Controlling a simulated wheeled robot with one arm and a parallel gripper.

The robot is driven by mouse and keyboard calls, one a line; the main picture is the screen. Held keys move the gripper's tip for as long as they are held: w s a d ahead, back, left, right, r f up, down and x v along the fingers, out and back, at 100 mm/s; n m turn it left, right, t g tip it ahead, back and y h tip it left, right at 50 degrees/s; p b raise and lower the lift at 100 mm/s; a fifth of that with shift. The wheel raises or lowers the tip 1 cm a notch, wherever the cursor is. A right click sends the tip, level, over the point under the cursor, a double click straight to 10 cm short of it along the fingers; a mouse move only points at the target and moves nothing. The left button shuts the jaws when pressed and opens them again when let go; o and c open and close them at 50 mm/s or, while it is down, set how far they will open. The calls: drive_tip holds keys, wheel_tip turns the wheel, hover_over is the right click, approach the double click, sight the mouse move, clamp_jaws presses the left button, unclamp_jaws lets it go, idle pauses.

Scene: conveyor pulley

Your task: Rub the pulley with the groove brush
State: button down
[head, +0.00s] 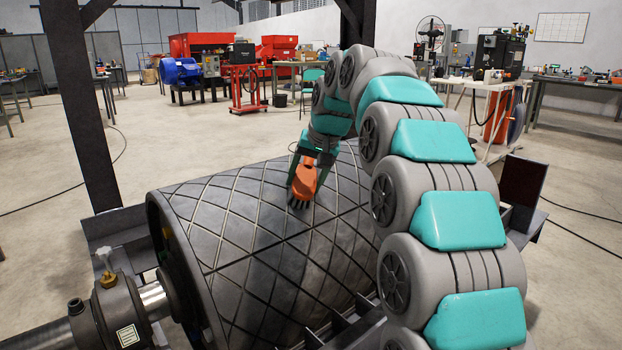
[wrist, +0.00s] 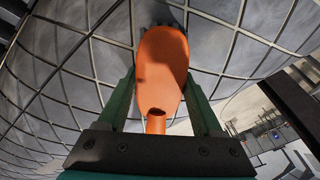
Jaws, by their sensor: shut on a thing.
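The pulley (head: 250,235) is a large dark drum with diamond-pattern grooves, lying across the middle of the head view. Its grooved surface also fills most of the wrist view (wrist: 70,50). My gripper (head: 312,163) is over the top of the drum, shut on the orange groove brush (head: 304,182). In the wrist view the brush (wrist: 162,75) sits between the two green fingers of my gripper (wrist: 160,95). Its dark bristles point down at the drum and seem to meet the grooved surface. The exact contact is hard to tell.
A shaft with a bearing housing (head: 118,312) stands at the drum's left end. A dark steel post (head: 78,100) rises behind it. A red machine with a blue motor (head: 180,70) and workbenches stand far back. The floor (head: 165,130) behind the drum is mostly clear.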

sight(317, 175)
drive_tip(key=shift+s+a+r, duration=0.1)
drive_tip(key=shift+s+a, duration=0.6)
drive_tip(key=shift+a, duration=0.3)
drive_tip(key=shift+s+a+f, duration=0.1)
drive_tip(key=shift+s+a, duration=0.55)
drive_tip(key=shift+a, duration=0.3)
drive_tip(key=shift+s+a+r, duration=0.1)
drive_tip(key=shift+s+a, duration=0.6)
drive_tip(key=shift+a, duration=0.3)
drive_tip(key=shift+s+a, duration=0.45)
drive_tip(key=shift+a, duration=0.25)
drive_tip(key=shift+s+a, duration=0.4)
drive_tip(key=shift+a, duration=0.25)
drive_tip(key=shift+f, duration=0.2)
drive_tip(key=shift+w, duration=0.1)
